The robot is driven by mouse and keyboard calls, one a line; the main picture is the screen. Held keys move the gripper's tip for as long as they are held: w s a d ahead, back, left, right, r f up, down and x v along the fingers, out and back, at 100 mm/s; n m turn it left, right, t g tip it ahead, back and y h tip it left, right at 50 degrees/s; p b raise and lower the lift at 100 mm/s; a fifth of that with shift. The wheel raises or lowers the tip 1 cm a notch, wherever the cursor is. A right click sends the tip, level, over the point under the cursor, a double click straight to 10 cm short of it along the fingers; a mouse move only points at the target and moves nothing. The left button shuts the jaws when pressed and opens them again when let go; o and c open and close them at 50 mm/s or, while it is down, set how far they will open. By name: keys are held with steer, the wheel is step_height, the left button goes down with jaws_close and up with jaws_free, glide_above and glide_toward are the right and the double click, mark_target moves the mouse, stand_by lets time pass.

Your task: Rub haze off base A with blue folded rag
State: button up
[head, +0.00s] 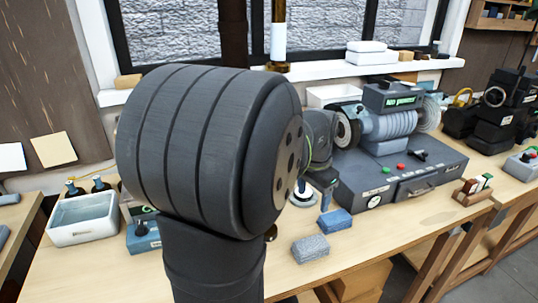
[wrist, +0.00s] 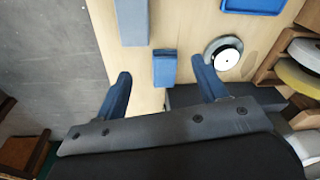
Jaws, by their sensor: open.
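My gripper (wrist: 161,67) is open, its two blue fingers spread apart in the wrist view. The blue folded rag (wrist: 165,70) shows between the fingertips, apart from both; the height gap cannot be told. In the head view the rag (head: 337,219) lies on the bench near its front edge, and my gripper (head: 326,190) is just behind it, partly hidden by my arm. A round pale disc with a dark rim (wrist: 223,52), which looks like a lamp base, lies right of the right finger. It also shows in the head view (head: 303,195). No letter is readable on it.
A grey-blue block (head: 310,248) lies beside the rag, nearer the front edge. A grey machine (head: 385,175) with wheels and buttons stands behind to the right. A white tub (head: 83,220) and a blue box (head: 143,236) stand at left. My arm hides the bench middle.

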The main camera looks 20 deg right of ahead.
mark_target(335, 216)
steer(key=w+d+f+m, duration=0.1)
steer(key=d+f, duration=0.1)
steer(key=d, duration=0.1)
steer(key=w+d+f+m, duration=0.1)
steer(key=d+f, duration=0.1)
steer(key=d, duration=0.2)
steer(key=w+d+f+m+g+y, duration=0.1)
steer(key=d+f, duration=0.1)
steer(key=d, duration=0.2)
steer(key=shift+f, duration=4.15)
steer(key=c, duration=0.6)
steer(key=shift+r, duration=2.5)
steer(key=shift+c, duration=0.2)
